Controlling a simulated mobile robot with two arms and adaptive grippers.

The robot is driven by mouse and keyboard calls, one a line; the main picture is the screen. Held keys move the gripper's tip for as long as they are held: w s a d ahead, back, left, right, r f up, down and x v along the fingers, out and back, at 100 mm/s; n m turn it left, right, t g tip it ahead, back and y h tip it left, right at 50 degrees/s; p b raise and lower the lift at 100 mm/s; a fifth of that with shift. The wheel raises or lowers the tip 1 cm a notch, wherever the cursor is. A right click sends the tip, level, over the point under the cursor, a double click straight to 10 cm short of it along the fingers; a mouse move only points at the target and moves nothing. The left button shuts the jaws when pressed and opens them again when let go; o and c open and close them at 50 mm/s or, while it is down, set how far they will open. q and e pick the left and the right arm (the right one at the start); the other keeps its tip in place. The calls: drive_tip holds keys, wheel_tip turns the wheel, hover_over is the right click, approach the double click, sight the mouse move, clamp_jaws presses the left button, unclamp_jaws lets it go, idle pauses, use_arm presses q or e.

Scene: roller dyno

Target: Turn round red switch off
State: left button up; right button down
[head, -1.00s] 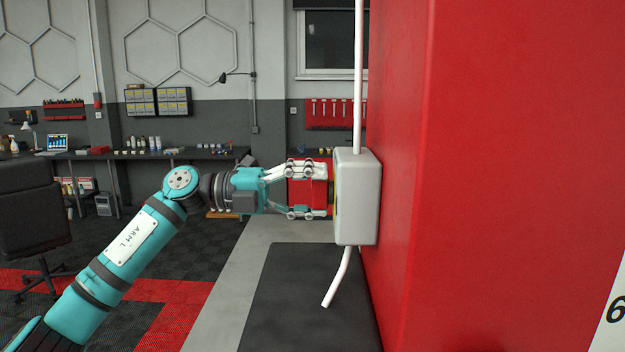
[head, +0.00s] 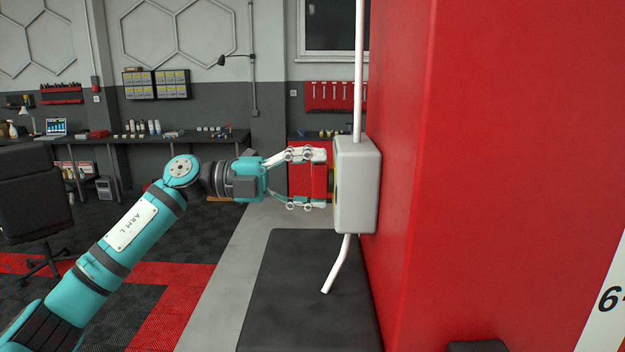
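The grey switch box (head: 357,185) is fixed to the side of the red column, with a white conduit (head: 358,70) above. Its switch side faces left and shows nearly edge-on, with a thin yellow strip (head: 335,186). The round red switch cannot be clearly made out; red between my fingers seems to belong to a cabinet behind. My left gripper (head: 325,180) reaches this side from the left, its fingers spread one above the other. The fingertips are close to the box; contact cannot be told. My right gripper is out of view.
The large red column (head: 500,150) fills the right side. A dark mat (head: 300,290) lies on the floor below the box. A workbench (head: 180,137) runs along the back wall, and a black chair (head: 35,195) stands at the left.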

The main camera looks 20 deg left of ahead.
use_arm(q)
drive_tip(key=shift+o, duration=1)
drive_tip(key=shift+a, duration=0.15)
drive_tip(key=v, duration=1.1)
drive_tip(key=shift+a, duration=0.35)
drive_tip(key=shift+s, duration=0.15)
